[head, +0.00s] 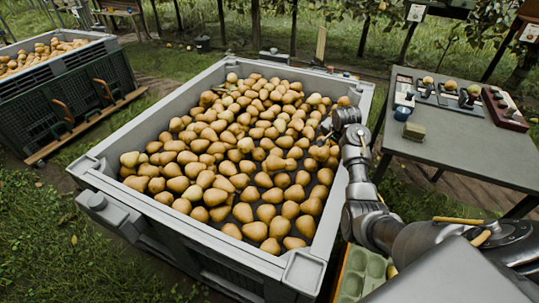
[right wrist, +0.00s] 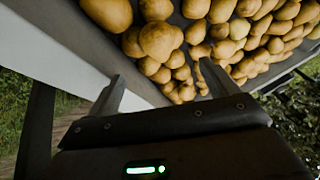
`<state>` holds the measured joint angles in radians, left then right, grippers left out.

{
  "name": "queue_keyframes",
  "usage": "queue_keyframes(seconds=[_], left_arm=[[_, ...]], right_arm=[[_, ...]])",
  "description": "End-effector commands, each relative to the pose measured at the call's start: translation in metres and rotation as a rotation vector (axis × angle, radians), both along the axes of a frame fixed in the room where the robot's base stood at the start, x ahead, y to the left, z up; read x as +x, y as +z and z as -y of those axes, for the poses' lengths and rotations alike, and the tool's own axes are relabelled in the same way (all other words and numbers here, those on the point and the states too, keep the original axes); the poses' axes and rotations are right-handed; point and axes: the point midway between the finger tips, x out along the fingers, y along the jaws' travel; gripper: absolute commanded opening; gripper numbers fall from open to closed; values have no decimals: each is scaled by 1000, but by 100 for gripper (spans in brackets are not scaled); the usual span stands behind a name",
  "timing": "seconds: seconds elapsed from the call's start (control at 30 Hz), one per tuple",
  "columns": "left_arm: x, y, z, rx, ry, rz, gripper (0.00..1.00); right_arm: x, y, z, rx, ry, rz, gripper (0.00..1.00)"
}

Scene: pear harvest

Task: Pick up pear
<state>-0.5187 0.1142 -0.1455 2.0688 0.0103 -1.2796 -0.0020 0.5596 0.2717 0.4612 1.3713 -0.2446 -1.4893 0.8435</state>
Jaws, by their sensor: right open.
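Many yellow-brown pears (head: 266,213) lie heaped in a large grey bin (head: 185,222) in the middle of the head view. My right gripper (head: 323,136) is over the right side of the bin, close to the pears there. In the right wrist view the two fingers of my right gripper (right wrist: 163,84) are spread apart with nothing between them. A pear (right wrist: 157,40) and several others lie just beyond the fingertips. I cannot tell whether a finger touches a pear. My left gripper is not in the head view.
A green moulded tray (head: 362,272) is partly hidden below my right arm. A second full bin (head: 60,95) stands at the far left.

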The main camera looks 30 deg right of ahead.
Motion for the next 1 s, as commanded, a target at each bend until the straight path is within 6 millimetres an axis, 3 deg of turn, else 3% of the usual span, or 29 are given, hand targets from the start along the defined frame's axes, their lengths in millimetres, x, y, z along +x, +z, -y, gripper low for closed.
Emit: queue_keyframes(seconds=[0.3,0.6,1.0], left_arm=[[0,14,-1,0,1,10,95],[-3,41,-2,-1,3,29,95],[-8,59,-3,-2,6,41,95]], right_arm=[[0,-11,2,-1,-2,0,86],[18,-50,10,-2,-1,-1,86],[28,-69,13,-1,-1,-2,86]])
